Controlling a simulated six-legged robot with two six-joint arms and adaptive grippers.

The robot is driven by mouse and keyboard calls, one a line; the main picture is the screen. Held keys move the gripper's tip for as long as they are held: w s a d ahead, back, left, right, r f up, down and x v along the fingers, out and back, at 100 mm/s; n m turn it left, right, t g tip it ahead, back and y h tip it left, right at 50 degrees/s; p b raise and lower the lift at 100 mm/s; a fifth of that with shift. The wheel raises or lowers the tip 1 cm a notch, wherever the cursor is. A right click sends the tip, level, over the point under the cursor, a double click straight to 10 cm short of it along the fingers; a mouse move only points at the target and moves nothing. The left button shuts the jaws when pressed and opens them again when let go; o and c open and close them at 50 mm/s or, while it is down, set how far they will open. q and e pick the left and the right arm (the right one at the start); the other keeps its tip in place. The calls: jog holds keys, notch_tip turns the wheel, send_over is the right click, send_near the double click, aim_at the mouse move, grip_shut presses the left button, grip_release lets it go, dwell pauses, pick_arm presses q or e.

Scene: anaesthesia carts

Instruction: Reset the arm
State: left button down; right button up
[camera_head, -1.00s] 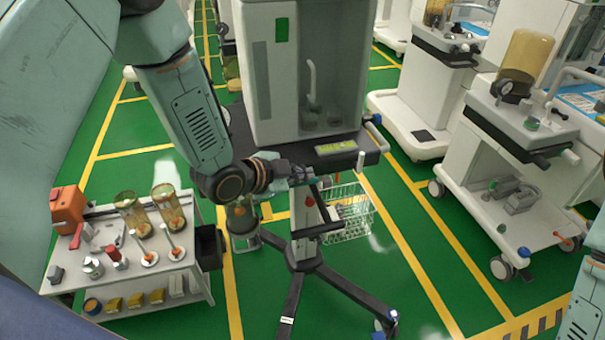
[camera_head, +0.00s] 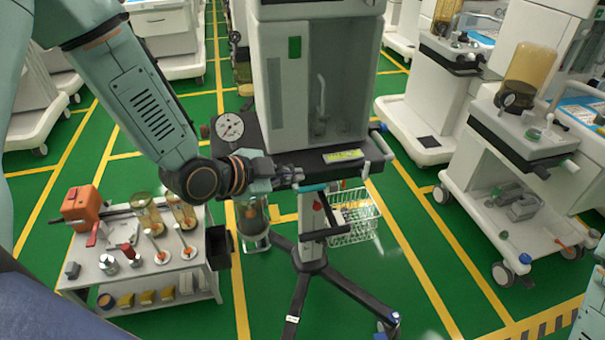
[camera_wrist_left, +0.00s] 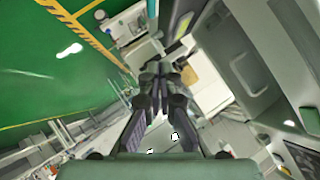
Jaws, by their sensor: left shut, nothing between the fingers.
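My left arm comes in from the left in the head view. Its gripper (camera_head: 290,177) is beside the front edge of the anaesthesia cart's dark shelf (camera_head: 375,160), close to a light blue bar; I cannot tell whether they touch. In the left wrist view the fingers (camera_wrist_left: 160,72) come together with nothing between them, so the gripper is shut and empty. The cart's white cabinet (camera_head: 275,90) stands behind the gripper. My right gripper is not in view.
A low side table (camera_head: 190,262) with bottles and tools stands at the lower left. A wire basket (camera_head: 352,232) hangs on the cart above its dark wheeled base (camera_head: 312,266). Another white cart (camera_head: 475,170) stands at right. Green floor between is clear.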

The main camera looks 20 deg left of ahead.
pick_arm(q)
jog(key=shift+v, duration=0.9)
jog(key=shift+d, duration=0.15)
jog(key=s+a+f+n+g+y+b, duration=0.1)
jog(key=s+f+n+g, duration=0.4)
jog(key=s+f, duration=0.8)
jog(key=s+a+f+n+g+y+b, duration=0.1)
jog(key=s+f+n+g+y+b, duration=0.2)
jog(key=s+f+n, duration=0.6)
jog(key=s+f+g+y, duration=0.1)
jog(key=s+f, duration=0.3)
jog(key=s, duration=0.5)
jog(key=shift+a+g+y, duration=0.15)
jog(key=shift+g+y, duration=0.25)
jog(key=shift+g, duration=0.3)
